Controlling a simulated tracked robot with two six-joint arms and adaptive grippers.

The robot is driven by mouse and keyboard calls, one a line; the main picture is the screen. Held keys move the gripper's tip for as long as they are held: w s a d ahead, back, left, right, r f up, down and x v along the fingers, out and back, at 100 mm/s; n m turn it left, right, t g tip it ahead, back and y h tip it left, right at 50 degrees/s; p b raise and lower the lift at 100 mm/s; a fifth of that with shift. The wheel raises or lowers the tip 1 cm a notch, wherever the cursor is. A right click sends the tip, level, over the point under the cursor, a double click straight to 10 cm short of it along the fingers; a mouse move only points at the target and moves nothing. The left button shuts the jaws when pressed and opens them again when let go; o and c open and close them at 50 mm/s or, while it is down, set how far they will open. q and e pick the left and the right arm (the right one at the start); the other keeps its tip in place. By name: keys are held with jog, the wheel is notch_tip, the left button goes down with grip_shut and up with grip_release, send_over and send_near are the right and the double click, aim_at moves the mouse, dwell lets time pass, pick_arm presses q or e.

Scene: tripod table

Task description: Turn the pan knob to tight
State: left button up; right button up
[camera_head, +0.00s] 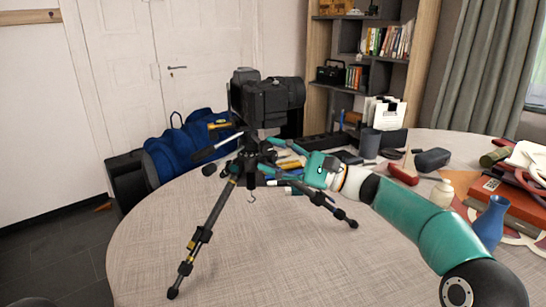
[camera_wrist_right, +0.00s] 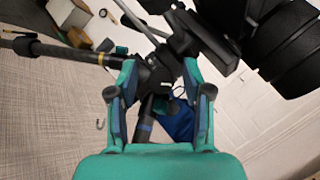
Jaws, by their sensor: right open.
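The black tripod (camera_head: 208,232) stands on the round table with a large camera (camera_head: 265,102) on top. Its head (camera_head: 250,150) sits under the camera, and a pan handle (camera_head: 217,147) points to the left. My right gripper (camera_head: 270,162) comes in from the right at the tripod head, fingers apart. In the right wrist view the open fingers (camera_wrist_right: 160,68) straddle the dark tripod head (camera_wrist_right: 152,78). I cannot single out the pan knob among the dark parts between the fingers, nor tell whether a finger touches it. My left gripper is not in view.
The tripod's legs spread over the table (camera_head: 300,265), whose front is clear. Tools and small items lie behind the tripod and to the right.

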jog(key=shift+a, duration=0.1)
grip_shut()
jog(key=shift+m, duration=0.4)
jog(key=m+t+p, duration=0.1)
jog(key=m+t, duration=0.1)
jog(key=m, duration=0.2)
jog(key=shift+m+t+p, duration=0.6)
jog(key=shift+m+t, duration=0.7)
jog(key=shift+m, duration=1)
jog(key=shift+w, duration=0.1)
grip_release()
